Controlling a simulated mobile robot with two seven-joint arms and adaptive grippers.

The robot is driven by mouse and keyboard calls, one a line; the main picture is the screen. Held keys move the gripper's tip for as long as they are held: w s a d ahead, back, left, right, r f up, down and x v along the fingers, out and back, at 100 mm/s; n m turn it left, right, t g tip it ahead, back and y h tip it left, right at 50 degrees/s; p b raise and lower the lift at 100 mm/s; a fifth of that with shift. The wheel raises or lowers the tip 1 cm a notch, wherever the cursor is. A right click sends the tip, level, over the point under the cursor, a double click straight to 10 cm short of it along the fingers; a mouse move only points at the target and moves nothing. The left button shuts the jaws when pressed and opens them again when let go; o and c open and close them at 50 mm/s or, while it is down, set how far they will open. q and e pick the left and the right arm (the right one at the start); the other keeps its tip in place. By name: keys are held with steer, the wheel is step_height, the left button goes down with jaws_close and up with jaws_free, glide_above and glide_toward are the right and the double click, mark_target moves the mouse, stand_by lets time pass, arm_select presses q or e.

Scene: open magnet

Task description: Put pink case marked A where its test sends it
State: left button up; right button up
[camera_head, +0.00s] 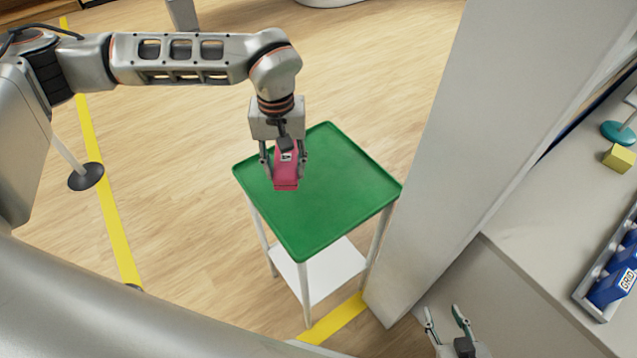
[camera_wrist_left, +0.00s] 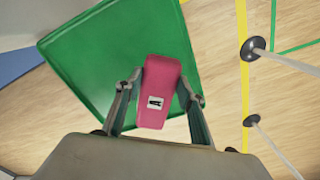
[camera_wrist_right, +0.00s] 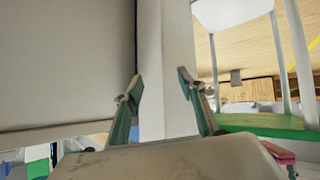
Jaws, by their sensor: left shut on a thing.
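The left wrist view shows the case (camera_wrist_left: 165,75) between the fingers, over the green top (camera_wrist_left: 90,65). My right gripper (camera_head: 443,311) is open and empty at the lower right; its spread fingers also show in the right wrist view (camera_wrist_right: 160,84).
A pale column (camera_head: 430,150) stands right of the green stand. Beyond it, a grey counter (camera_head: 530,240) holds a rack of blue boxes (camera_head: 610,288) marked GRID, a yellow block (camera_head: 619,158) and a teal round base (camera_head: 617,132). A post base (camera_head: 86,176) stands by the yellow floor line (camera_head: 108,210).

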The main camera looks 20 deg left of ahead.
arm_select(q)
steer(key=w+d+r+n+b, duration=0.2)
steer(key=w+d+r+b, duration=0.1)
steer(key=w+r, duration=0.1)
step_height(320, 180, up, 7)
steer(key=n+b, duration=0.4)
steer(key=n, duration=0.1)
glide_above(323, 189)
step_height(323, 189, down, 15)
steer(key=shift+f+b, duration=0.2)
steer(key=shift+b, duration=0.45)
steer(key=shift+f, duration=2.1)
steer(key=shift+f, duration=0.15)
steer(key=o, duration=1.1)
steer(key=shift+o, duration=0.2)
